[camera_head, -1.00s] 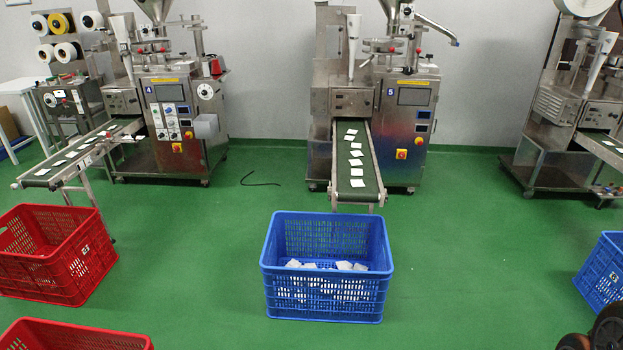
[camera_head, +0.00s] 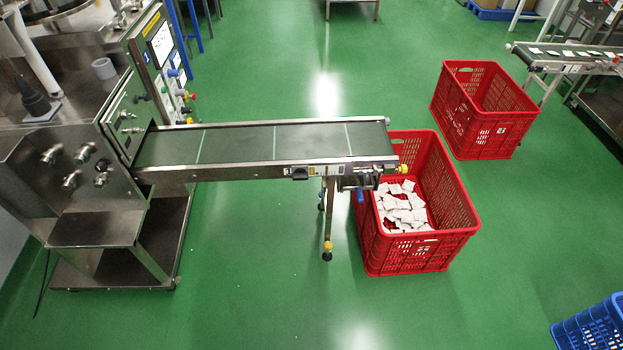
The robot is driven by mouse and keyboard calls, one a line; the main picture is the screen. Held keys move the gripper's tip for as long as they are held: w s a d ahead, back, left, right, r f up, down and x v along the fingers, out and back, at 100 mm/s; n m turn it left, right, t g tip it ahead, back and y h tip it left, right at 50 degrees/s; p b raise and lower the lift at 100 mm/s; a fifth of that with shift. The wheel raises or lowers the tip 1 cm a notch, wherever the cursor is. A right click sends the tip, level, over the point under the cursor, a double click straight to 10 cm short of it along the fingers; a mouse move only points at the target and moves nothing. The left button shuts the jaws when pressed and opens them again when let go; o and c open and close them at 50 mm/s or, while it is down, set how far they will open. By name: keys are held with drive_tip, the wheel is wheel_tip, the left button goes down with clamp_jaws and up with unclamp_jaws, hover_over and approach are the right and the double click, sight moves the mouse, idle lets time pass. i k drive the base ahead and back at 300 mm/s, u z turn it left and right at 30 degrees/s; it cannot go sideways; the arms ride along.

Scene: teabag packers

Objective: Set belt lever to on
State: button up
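A conveyor belt (camera_head: 240,143) runs out from the packing machine (camera_head: 75,185) at the left. Its dark green surface has thin white lines and no teabags on it. On the near side rail, close to the belt's outer end, is a small black control box (camera_head: 299,173). A small blue handle (camera_head: 360,196) hangs by the roller end; I cannot tell for sure whether this is the belt lever, or which way it is set. My gripper is not in view.
A red crate (camera_head: 461,220) with white teabags (camera_head: 404,209) stands under the belt's end. Another red crate (camera_head: 487,143) stands behind it. A second conveyor (camera_head: 560,58) is at the upper right, and a blue crate (camera_head: 592,330) at the lower right. Green floor is open in front.

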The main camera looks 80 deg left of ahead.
sight(361, 182)
drive_tip(key=u, duration=2.4)
drive_tip(key=k, duration=0.55)
drive_tip(key=u, duration=0.55)
drive_tip(key=i, duration=1.4)
drive_tip(key=z, duration=0.8)
